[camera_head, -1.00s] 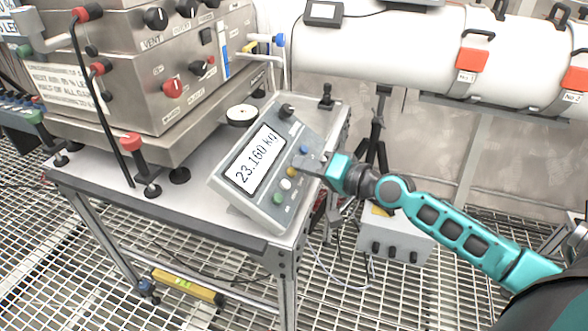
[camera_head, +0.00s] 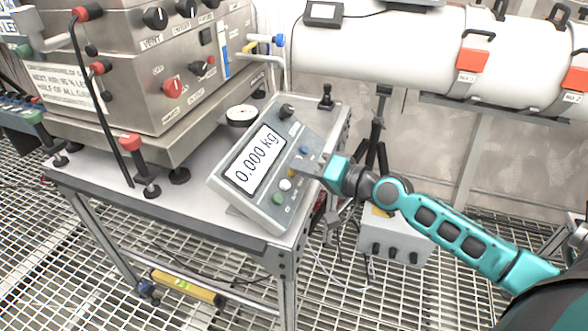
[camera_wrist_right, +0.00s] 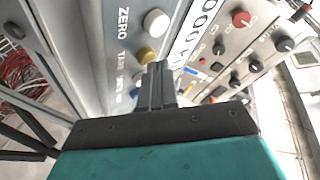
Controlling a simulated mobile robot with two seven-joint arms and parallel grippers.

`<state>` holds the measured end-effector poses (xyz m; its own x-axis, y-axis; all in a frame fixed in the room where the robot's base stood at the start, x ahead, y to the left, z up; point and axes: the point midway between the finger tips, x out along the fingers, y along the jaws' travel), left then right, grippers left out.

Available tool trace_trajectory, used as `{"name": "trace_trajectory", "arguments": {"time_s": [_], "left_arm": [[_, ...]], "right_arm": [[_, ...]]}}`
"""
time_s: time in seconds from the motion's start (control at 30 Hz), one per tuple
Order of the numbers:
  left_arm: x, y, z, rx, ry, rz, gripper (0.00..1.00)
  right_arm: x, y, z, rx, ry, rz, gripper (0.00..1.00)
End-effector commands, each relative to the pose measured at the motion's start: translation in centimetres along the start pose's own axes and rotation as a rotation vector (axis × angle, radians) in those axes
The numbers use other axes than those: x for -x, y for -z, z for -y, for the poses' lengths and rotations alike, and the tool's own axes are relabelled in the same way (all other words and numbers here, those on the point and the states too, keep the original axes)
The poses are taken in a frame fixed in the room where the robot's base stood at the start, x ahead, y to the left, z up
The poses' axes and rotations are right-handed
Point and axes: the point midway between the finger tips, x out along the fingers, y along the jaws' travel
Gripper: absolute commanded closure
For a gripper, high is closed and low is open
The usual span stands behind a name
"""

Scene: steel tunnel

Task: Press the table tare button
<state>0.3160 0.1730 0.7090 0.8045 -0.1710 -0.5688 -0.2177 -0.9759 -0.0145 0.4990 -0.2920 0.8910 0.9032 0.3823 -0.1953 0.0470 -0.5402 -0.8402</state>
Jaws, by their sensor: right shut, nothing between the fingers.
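The scale's grey indicator panel (camera_head: 232,190) stands tilted on the table's (camera_head: 190,205) right end. Its display (camera_head: 257,162) reads 0.000 kg. A row of buttons runs along its right side: green (camera_head: 279,198), white (camera_head: 286,185), yellow (camera_head: 291,172) and blue (camera_head: 304,150). My right gripper (camera_head: 304,171) is shut and empty, its tips close by the yellow button. In the right wrist view the shut fingers (camera_wrist_right: 158,72) are beside the yellow button (camera_wrist_right: 146,56), next to a partly readable label that looks like TARE. The white button (camera_wrist_right: 157,22) is beside ZERO. Contact cannot be told. My left gripper is not in view.
A steel box with knobs (camera_head: 150,75) fills the table's left. A dial gauge (camera_head: 241,116) is behind the panel. A white cylinder (camera_head: 400,50) lies at the back. A grey box (camera_head: 395,240) and a yellow level (camera_head: 188,286) are below table height.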

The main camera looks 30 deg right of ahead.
Motion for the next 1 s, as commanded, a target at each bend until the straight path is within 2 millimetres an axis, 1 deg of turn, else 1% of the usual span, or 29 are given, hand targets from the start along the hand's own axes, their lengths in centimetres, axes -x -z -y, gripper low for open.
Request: {"name": "trace_trajectory", "arguments": {"time_s": [0.1,0.37,0.47,1.0], "left_arm": [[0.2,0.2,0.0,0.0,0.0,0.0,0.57],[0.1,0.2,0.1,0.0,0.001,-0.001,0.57],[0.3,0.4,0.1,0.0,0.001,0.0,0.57],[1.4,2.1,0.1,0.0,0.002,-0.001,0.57]], "right_arm": [[0.4,0.3,0.3,0.001,-0.001,0.001,1.0],[0.4,0.3,0.3,0.0,0.0,0.0,1.0],[0.7,0.5,0.6,0.001,-0.001,0.0,1.0],[4.3,3.1,3.1,0.0,-0.001,0.001,1.0]]}}
